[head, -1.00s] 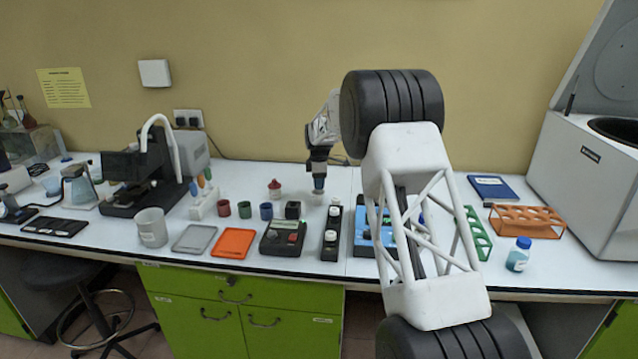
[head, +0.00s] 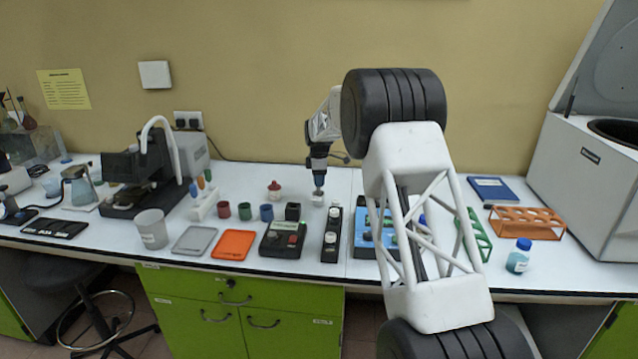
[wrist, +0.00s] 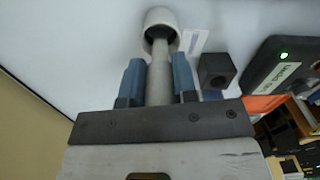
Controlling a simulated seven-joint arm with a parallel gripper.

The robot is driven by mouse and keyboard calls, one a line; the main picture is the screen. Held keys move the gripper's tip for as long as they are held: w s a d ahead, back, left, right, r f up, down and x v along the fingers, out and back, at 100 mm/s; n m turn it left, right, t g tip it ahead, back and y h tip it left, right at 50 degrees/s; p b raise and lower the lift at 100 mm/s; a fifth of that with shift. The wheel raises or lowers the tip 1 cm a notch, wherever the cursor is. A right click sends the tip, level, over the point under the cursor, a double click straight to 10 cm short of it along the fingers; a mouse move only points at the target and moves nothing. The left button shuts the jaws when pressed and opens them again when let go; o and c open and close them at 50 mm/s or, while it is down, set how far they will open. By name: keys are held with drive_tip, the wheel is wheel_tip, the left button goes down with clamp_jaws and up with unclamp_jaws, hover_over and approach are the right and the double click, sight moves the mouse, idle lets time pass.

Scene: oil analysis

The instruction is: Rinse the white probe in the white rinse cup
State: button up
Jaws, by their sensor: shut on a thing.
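My gripper (head: 319,182) hangs over the back middle of the bench, pointing down. In the wrist view, its two blue fingers (wrist: 160,82) are shut on the pale probe (wrist: 159,75). The probe runs away from the fingers towards the round white rinse cup (wrist: 161,17). Its far end overlaps the cup's opening and appears to be inside it; the very tip is hidden. In the head view, the small white cup (head: 318,199) stands on the bench directly below my gripper.
A black block with a hole (wrist: 217,70) stands right of the probe, near a dark device with a green light (wrist: 284,56). In the head view, a red-topped container (head: 274,190) and coloured cups (head: 245,211) stand to the left. A blue panel (head: 366,232) is front right.

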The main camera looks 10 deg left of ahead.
drive_tip(key=shift+r, duration=3)
